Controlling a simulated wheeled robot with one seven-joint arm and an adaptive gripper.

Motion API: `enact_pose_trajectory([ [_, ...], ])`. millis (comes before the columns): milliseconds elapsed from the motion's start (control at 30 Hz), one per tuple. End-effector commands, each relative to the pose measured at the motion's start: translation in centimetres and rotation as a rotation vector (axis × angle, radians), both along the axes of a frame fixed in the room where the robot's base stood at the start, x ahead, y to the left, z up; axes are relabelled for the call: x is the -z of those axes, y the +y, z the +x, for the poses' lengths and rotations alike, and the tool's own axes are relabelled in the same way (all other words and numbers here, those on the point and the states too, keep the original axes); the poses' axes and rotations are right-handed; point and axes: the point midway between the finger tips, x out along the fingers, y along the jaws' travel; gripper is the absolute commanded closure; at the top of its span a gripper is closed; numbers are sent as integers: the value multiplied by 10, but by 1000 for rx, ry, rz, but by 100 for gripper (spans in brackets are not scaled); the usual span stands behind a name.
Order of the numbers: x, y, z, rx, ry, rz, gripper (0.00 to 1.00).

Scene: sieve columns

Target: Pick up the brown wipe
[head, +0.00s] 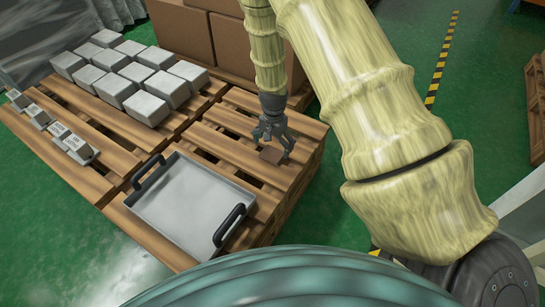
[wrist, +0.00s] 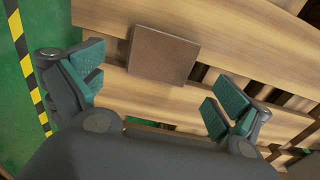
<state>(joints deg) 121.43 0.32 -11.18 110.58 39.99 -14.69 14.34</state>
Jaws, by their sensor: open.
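The brown wipe (head: 271,155) is a small flat brown square lying on the slats of the wooden pallet (head: 217,146), near its right edge in the head view. In the wrist view the wipe (wrist: 163,55) lies flat ahead of the fingers, between their lines and nearer the left finger, partly over a gap between boards. My gripper (head: 272,141) is open and empty, just above the wipe in the head view. In the wrist view my gripper (wrist: 155,93) shows its two teal-padded fingers spread wide, and neither visibly touches the wipe.
A grey metal tray (head: 190,238) with black handles sits on the pallet's front part. Several grey blocks (head: 144,104) stand in rows at the back left, with small labelled blocks (head: 73,145) along the left edge. Cardboard boxes (head: 182,27) stand behind. Green floor (head: 335,220) lies right of the pallet.

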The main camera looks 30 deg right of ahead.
Motion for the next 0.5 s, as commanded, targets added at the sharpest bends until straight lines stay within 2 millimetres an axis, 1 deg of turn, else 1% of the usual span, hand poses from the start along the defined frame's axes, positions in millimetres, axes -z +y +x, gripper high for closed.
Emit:
enact_pose_trajectory([
  [33,11,-1,0,0,0,0,0],
  [200,29,-1,1,0,-1,-1,0],
  [467,30,-1,1,0,-1,-1,0],
  [500,30,-1,1,0,-1,-1,5],
])
